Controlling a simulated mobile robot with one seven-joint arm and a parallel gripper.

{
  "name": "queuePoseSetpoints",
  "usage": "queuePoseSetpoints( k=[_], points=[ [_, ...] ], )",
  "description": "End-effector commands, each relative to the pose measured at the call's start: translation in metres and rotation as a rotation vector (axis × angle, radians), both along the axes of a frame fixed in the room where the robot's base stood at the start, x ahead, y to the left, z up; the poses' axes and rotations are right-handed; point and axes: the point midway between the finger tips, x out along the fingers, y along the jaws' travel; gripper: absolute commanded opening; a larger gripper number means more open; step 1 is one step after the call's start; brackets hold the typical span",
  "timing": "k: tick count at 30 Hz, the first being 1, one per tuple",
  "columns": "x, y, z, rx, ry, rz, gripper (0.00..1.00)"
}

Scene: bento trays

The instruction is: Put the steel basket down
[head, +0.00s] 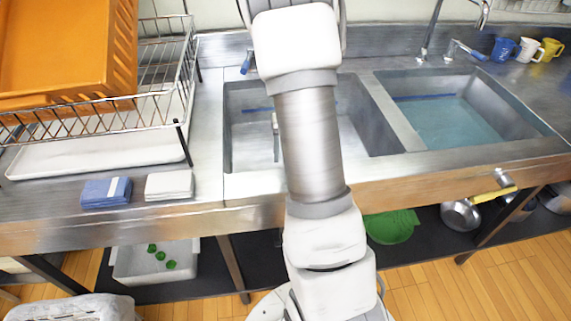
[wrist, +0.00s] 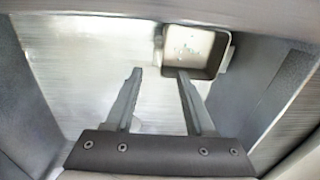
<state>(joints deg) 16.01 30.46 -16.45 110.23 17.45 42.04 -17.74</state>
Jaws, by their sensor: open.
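In the wrist view my gripper (wrist: 159,75) is open, its two fingers apart with nothing between them, pointing into a steel sink basin. A small squarish container (wrist: 228,58) with a dark rim and pale inside is at the upper right, just past the right fingertip. It looks like the steel basket, but the blur leaves this unsure. It appears to rest in the basin; whether the finger touches it I cannot tell. In the head view my arm covers the middle of the left basin (head: 245,135), and I cannot make out the basket or fingers clearly there.
Basin walls (wrist: 40,80) stand close on both sides of my gripper. The right basin (head: 455,120) holds bluish water. A wire dish rack (head: 150,105) with an orange crate (head: 60,45) stands left. Folded blue (head: 106,192) and white (head: 169,185) cloths lie near the counter's front edge.

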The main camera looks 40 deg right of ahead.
Motion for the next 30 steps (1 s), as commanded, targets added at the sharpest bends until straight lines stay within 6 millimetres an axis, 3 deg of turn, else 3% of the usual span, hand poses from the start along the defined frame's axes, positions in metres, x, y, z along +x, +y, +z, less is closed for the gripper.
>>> queuePoseSetpoints(
  k=[1, 7, 11, 20, 30],
  points=[
    [0.001, -0.001, 0.010, -0.001, -0.003, 0.000, 0.54],
    [0.000, 0.000, 0.027, -0.001, -0.004, 0.003, 0.54],
    [0.000, 0.013, 0.046, 0.001, -0.028, 0.020, 0.54],
    [-0.018, 0.079, 0.125, -0.005, -0.144, 0.119, 0.54],
    [-0.069, 0.147, 0.193, -0.041, -0.273, 0.250, 0.54]
  ],
)
